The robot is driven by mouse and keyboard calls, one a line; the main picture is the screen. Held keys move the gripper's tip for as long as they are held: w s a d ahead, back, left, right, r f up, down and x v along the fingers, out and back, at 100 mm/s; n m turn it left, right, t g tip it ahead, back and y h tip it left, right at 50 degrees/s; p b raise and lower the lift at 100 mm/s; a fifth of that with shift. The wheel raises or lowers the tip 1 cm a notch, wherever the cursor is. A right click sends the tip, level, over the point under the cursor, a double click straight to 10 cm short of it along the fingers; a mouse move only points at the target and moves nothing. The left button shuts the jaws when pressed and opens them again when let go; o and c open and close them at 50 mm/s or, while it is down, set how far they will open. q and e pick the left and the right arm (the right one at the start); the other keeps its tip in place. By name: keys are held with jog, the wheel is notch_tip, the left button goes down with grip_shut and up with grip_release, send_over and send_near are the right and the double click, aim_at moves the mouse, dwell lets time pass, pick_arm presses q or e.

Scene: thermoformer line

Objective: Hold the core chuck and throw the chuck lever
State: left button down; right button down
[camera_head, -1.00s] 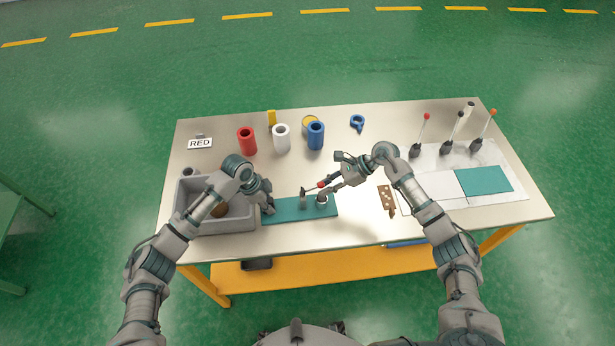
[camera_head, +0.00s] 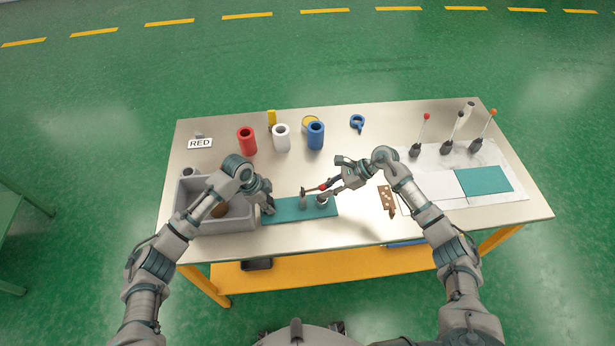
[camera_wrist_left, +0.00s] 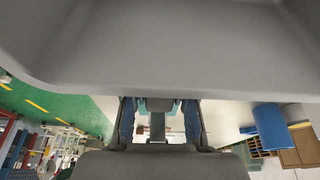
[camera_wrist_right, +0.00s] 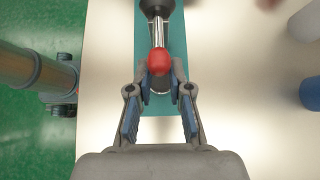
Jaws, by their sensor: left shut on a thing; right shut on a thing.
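My right gripper (camera_head: 328,193) is at the lever's red end. Its fingers are closed around the knob end, with a grey cylinder below it.
A grey bin (camera_head: 228,226) stands close beside my left gripper. Red (camera_head: 247,141), white (camera_head: 281,138) and blue (camera_head: 316,135) cylinders stand behind. A brown dotted plate (camera_head: 387,198) lies right of my right gripper. Several upright levers (camera_head: 448,146) stand at the far right.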

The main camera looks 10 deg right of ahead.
jog(key=shift+f, duration=0.45)
jog(key=c, duration=1)
grip_release()
jog(key=shift+v, duration=3.45)
jog(key=shift+r, duration=0.1)
jog(key=v, duration=1.2)
